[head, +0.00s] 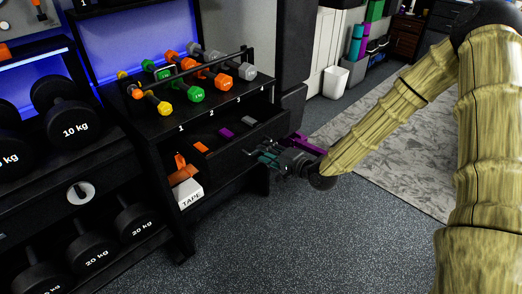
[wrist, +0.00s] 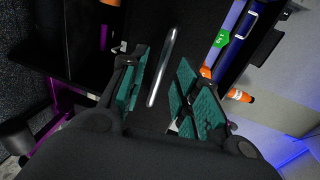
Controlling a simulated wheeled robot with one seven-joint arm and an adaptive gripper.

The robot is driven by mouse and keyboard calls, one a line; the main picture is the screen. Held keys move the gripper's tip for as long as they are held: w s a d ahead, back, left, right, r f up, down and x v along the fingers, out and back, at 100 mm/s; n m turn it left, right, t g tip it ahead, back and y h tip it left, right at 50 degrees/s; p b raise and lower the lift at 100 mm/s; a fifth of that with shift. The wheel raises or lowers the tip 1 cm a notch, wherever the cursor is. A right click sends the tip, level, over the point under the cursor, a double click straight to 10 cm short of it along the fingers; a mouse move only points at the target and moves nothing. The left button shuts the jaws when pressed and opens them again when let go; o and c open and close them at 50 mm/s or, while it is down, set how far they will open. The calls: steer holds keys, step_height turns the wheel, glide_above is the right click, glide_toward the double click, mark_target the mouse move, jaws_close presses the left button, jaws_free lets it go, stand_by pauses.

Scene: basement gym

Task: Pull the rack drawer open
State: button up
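The black rack (head: 150,122) stands left of my arm, and its black drawer front (head: 228,160) faces my gripper. In the wrist view a slim silver drawer handle (wrist: 161,68) lies between the two teal finger pads. My gripper (head: 264,158) is at the drawer front near its right part; it also shows in the wrist view (wrist: 158,88). The fingers are open, with visible gaps on both sides of the handle.
Several coloured dumbbells (head: 196,82) lie on the rack top, behind a black rail. A white tape box (head: 187,192) sits at the rack's lower left. Another rack with black dumbbells (head: 68,118) stands at the left. The grey floor (head: 300,235) in front is clear.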

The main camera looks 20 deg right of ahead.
steer(key=v, duration=0.8)
steer(key=shift+d, duration=0.1)
steer(key=s+a+f+n+g+h, duration=0.2)
steer(key=s+a+f+n+g, duration=0.15)
steer(key=s+f, duration=0.6)
steer(key=s+a+f+n+g+h, duration=0.25)
steer(key=s+f+g, duration=0.35)
steer(key=f, duration=0.7)
steer(key=s+f+n+g+h, duration=0.1)
steer(key=s+f+n+g, duration=0.2)
steer(key=s, duration=0.8)
steer(key=s+f+n+g+h, duration=0.1)
steer(key=s+f+n+h, duration=0.3)
steer(key=s, duration=0.6)
step_height(320, 180, up, 13)
steer(key=y+p, duration=0.2)
steer(key=p, duration=1.1)
steer(key=shift+d+m+p, duration=0.2)
steer(key=shift+m+p, duration=0.2)
